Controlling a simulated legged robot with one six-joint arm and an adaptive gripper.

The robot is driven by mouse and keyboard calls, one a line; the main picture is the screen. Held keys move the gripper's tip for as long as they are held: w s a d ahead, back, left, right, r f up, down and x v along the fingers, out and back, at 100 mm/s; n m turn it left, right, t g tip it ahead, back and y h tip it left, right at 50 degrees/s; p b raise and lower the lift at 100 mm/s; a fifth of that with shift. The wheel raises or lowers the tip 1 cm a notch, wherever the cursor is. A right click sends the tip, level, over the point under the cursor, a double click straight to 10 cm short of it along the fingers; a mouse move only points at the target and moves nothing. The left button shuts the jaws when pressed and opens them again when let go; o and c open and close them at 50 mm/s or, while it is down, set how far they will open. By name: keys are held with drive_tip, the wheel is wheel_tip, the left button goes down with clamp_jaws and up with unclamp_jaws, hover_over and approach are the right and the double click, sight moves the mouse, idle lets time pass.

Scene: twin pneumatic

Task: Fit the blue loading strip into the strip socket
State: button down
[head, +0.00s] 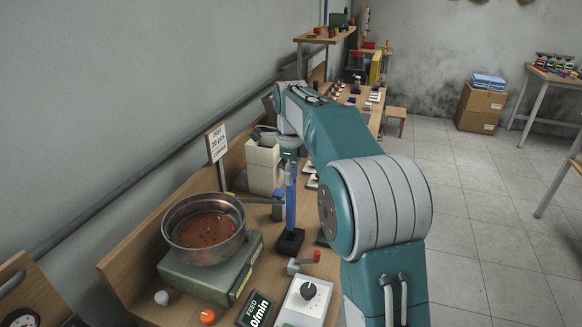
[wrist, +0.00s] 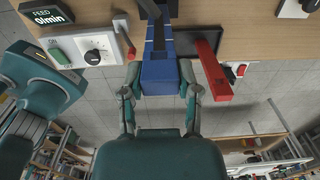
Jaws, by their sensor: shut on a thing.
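The blue loading strip (head: 291,203) stands about upright in the head view, its lower end at a black block (head: 291,243) on the bench, which looks like the strip socket. I cannot tell whether the strip is seated in it or just above it. In the wrist view the strip (wrist: 160,76) lies between the two fingers of my gripper (wrist: 160,86), which is shut on its near end. The strip's far end runs towards a dark part at the top edge of that view. My arm partly hides the gripper in the head view.
A metal pan (head: 205,228) sits on a green-grey machine left of the strip. A red lever (wrist: 211,70) is close to the right of the strip in the wrist view. A control box with a knob (head: 309,290) and cream containers (head: 263,165) are nearby.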

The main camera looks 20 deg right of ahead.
sight(291, 196)
drive_tip(key=shift+f, duration=3.25)
idle(0.6)
drive_tip(key=shift+c, duration=1.3)
unclamp_jaws()
wheel_tip(291, 196, up, 11)
drive_tip(key=shift+a+r, duration=0.1)
drive_tip(key=shift+r, duration=0.05)
drive_tip(key=shift+s+r, duration=0.1)
drive_tip(key=shift+r, duration=0.2)
